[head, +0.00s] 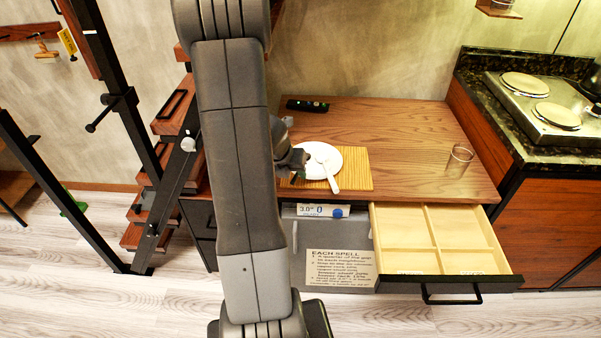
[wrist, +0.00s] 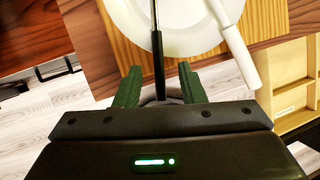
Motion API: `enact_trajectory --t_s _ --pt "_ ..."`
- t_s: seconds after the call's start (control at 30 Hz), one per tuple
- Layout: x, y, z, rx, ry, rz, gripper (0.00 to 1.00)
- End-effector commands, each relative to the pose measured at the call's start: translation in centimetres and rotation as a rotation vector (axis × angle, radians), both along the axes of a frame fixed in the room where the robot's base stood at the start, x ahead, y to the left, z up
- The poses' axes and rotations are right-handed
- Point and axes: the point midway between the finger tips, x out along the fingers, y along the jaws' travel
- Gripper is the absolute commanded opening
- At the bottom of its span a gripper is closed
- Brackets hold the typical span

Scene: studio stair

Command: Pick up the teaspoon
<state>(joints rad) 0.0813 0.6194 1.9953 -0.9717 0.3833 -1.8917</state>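A white plate (head: 312,169) rests on a striped wooden board (head: 358,172). A white spoon (head: 332,180) lies across it, its handle reaching past the plate's edge onto the board; it also shows in the wrist view (wrist: 238,52). A thin dark rod (wrist: 157,60), perhaps the handle of a metal teaspoon, runs over the plate and ends between my fingers. My gripper (wrist: 159,88) is open, its green fingers on either side of the rod with gaps. In the head view, my gripper (head: 298,167) is at the plate's left edge, and my arm hides much of that side.
An open drawer (head: 432,206) with several light, empty compartments juts out at the front right. A clear glass (head: 459,160) stands at the right of the wooden counter (head: 410,140). A black object (head: 307,105) lies at the back. A hob (head: 548,108) is far right.

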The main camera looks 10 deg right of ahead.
Motion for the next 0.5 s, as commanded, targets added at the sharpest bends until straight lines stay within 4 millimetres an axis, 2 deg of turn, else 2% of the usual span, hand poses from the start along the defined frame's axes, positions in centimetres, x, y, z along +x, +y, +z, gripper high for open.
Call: enact_trajectory --t_s 0.03,0.1,0.37,0.5 --pt "0.18 -0.22 -0.91 0.001 0.001 -0.001 0.36" --pt "0.34 -0.39 -1.26 0.001 -0.001 -0.001 0.36" --pt "0.42 -0.45 -1.25 0.0 -0.001 0.001 0.36" --pt "0.42 -0.44 -1.24 0.0 -0.001 0.001 0.09"
